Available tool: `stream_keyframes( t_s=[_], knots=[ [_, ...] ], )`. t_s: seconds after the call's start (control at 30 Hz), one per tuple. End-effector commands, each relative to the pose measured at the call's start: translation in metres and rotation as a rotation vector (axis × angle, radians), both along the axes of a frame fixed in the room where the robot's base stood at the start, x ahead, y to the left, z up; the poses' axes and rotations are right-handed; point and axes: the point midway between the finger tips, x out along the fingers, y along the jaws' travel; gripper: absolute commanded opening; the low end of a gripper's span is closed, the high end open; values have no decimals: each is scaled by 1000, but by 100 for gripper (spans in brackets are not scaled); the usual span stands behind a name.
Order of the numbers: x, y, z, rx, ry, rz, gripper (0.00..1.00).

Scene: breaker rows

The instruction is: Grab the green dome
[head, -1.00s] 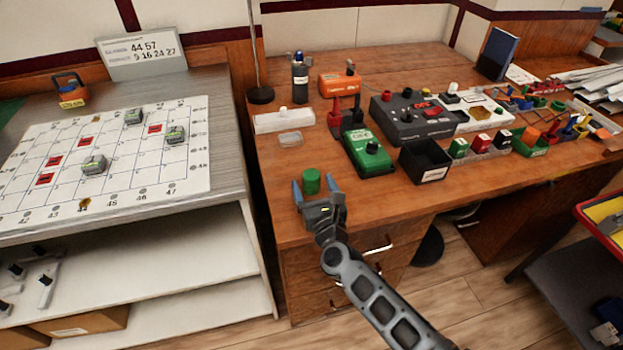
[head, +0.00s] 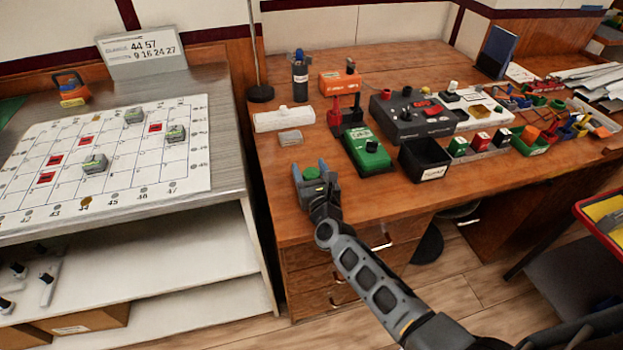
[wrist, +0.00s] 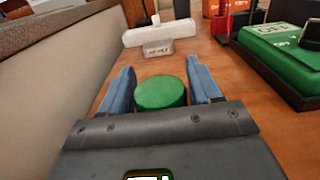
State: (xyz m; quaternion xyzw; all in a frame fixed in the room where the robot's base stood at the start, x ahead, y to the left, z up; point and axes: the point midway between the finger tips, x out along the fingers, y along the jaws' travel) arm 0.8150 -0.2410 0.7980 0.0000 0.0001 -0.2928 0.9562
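The green dome (head: 311,173) is a small round green piece standing on the wooden desk near its front left edge. In the wrist view the green dome (wrist: 160,92) sits between the two blue fingers, with its lower part hidden by my gripper's body. My gripper (head: 310,172) is open around it, one finger on each side. In the wrist view my gripper (wrist: 161,85) shows a visible gap on the right and a smaller one on the left.
A green box (head: 367,152) and a black open bin (head: 425,160) stand to the right on the desk. A small grey block (head: 290,138) and a white strip (head: 284,119) lie behind the dome. A board table (head: 225,165) stands to the left across a gap.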

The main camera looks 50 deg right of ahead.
Motion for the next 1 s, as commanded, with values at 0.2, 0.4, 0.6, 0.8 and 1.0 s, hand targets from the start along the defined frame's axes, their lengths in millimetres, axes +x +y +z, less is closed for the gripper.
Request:
stream_keyframes(
  t_s=[0.2, 0.4, 0.6, 0.8, 1.0],
  knots=[
    [0, 0, 0, 0, 0, 0, 42],
    [0, 0, 0, 0, 0, 0, 26],
    [0, 0, 1, 0, 0, 0, 26],
    [0, 0, 12, 1, -1, 0, 26],
    [0, 0, 47, 0, -4, 0, 26]
  ],
)
